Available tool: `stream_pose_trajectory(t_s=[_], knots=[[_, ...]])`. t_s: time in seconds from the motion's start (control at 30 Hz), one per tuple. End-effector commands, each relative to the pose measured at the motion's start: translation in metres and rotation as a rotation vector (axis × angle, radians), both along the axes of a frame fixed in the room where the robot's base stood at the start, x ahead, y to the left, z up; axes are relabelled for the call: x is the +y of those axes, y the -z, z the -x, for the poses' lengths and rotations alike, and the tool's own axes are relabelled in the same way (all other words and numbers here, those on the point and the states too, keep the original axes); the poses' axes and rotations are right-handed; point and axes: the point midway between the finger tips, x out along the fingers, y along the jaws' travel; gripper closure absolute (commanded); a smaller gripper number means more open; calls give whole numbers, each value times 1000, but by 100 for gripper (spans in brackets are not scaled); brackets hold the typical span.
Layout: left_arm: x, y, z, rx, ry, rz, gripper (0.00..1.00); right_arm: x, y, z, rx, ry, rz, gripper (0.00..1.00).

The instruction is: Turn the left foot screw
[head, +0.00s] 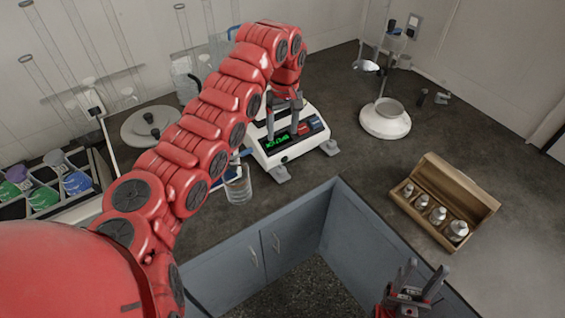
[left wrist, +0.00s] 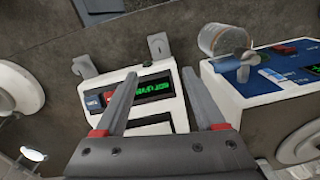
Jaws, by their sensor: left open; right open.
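A white balance (head: 302,143) with a green lit display stands on the dark bench; it also shows in the left wrist view (left wrist: 135,118). Its left foot screw (head: 281,174) is a grey piece at the front left corner, and shows at the upper middle of the left wrist view (left wrist: 158,46). The right foot screw (head: 329,147) is at the other front corner. My left gripper (head: 283,133) is open and empty above the balance's front panel, pointing down, apart from the left foot screw. My right gripper (head: 412,285) is open and empty near the bottom edge.
A glass beaker (head: 238,187) sits left of the balance, by a device with a blue panel (left wrist: 262,75). A wooden box of weights (head: 446,200) lies to the right. A round white stand (head: 386,119) is behind. Bench between balance and box is clear.

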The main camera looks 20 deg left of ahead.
Motion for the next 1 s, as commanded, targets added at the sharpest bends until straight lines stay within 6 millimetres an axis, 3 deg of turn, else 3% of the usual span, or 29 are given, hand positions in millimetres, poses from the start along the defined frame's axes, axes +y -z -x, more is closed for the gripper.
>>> stream_pose_trajectory(t_s=[0.37, 0.7, 1.0], knots=[[-1, 64, 0, -6, 2, 8, 28, 0, -2, 0, 0, 0, 0, 50], [1, 134, 2, -4, 1, 4, 28, 0, 6, 0, 0, 0, 0, 50], [3, 159, 2, -8, 1, 2, 28, 0, -3, 0, 0, 0, 0, 50]])
